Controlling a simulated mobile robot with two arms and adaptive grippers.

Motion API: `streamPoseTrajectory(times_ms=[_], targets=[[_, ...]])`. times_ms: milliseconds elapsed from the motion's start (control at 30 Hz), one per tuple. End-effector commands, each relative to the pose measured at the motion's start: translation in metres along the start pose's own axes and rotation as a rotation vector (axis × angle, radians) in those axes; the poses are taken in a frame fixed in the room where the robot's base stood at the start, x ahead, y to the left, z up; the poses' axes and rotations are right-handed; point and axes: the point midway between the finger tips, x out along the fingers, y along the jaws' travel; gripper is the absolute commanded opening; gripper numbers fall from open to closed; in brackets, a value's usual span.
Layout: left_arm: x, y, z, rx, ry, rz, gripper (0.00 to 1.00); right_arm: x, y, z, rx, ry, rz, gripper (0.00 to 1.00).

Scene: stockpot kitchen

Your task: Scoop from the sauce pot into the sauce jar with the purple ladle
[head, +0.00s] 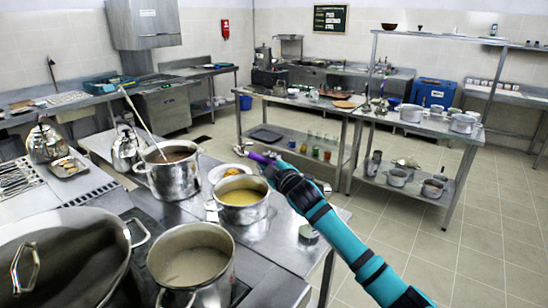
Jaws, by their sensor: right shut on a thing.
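My right gripper (272,168) is shut on the purple ladle (260,157), held above the counter with its metal end pointing left. The ladle's bowl is small and hard to make out. Below and left of the gripper is a steel pot of yellow liquid (243,213). Farther left is a steel pot of brown liquid (174,181) with a long-handled utensil leaning in it. I cannot tell for sure which is the sauce pot. A small round container (308,235) near the counter's right edge may be the sauce jar. My left gripper is not in view.
A pot of pale liquid (192,283) and a very large stockpot (65,270) stand in front. Kettles stand at left. Beyond a floor gap are steel tables with pots (412,128).

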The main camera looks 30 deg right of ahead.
Motion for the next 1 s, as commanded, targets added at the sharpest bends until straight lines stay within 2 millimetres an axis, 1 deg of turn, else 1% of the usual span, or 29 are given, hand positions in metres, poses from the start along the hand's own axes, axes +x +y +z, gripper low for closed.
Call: streamPoseTrajectory(times_ms=[167, 1000], targets=[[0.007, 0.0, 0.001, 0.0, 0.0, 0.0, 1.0, 0.001, -0.018, -0.006, -0.065, -0.001, 0.002, 0.0], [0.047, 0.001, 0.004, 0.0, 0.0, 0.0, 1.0, 0.005, -0.102, -0.003, -0.366, -0.017, 0.005, 0.0]])
